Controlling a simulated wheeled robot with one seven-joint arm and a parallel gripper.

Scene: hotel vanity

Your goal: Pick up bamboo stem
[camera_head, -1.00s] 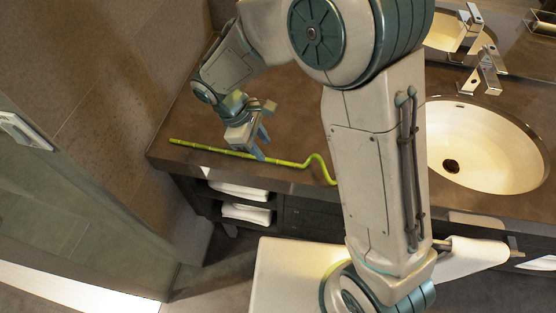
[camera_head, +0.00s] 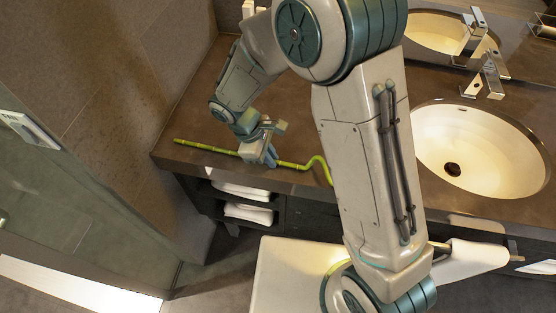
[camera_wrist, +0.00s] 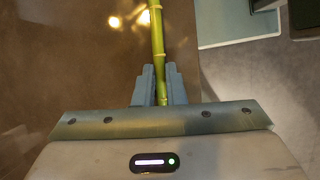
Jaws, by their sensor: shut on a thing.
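The bamboo stem (camera_head: 208,147) is a thin, bright green, jointed rod on the brown vanity counter, near its front edge. Its right part bends into a wavy curve, and its right end passes behind my arm. My gripper (camera_head: 270,161) is over the middle of the stem, pointing down, with its fingers around it. In the wrist view the stem (camera_wrist: 157,40) runs from the top edge down between the two blue-grey fingers (camera_wrist: 159,88), which are shut on it. The stem appears to lie on or very close to the counter; a small lift cannot be told.
The counter (camera_head: 300,100) has clear room behind the stem. A white oval sink (camera_head: 485,150) with a chrome faucet (camera_head: 488,75) is at the right. A wall stands at the left. Folded white towels (camera_head: 247,213) lie on shelves below the counter's front edge.

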